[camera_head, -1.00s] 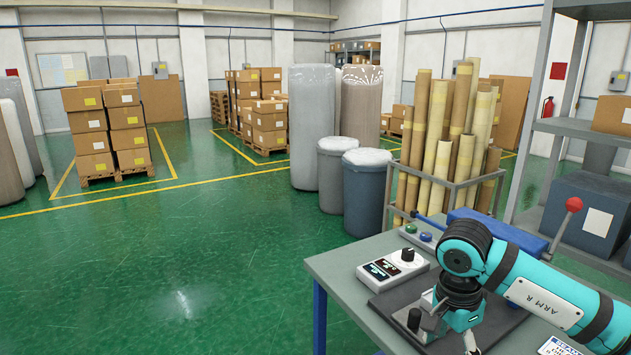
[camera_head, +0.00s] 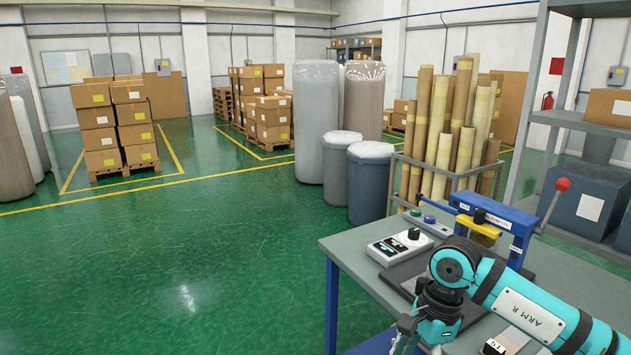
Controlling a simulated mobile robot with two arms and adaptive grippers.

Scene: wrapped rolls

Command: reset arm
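My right arm, teal and black and marked ARM R, comes in from the lower right and reaches over the grey worktable (camera_head: 352,245). Its gripper (camera_head: 408,338) hangs down at the bottom edge of the head view, beside the table's front part. The fingertips are cut off or too small to read, so I cannot tell if it is open or holds anything. My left arm and gripper are not in view.
On the table stand a white control box (camera_head: 400,247) with a black knob and a blue press (camera_head: 494,222) with a red-knobbed lever. Behind are a rack of tall rolls (camera_head: 440,130), wrapped drums (camera_head: 370,185) and a grey shelf (camera_head: 585,122). Green floor at left is clear.

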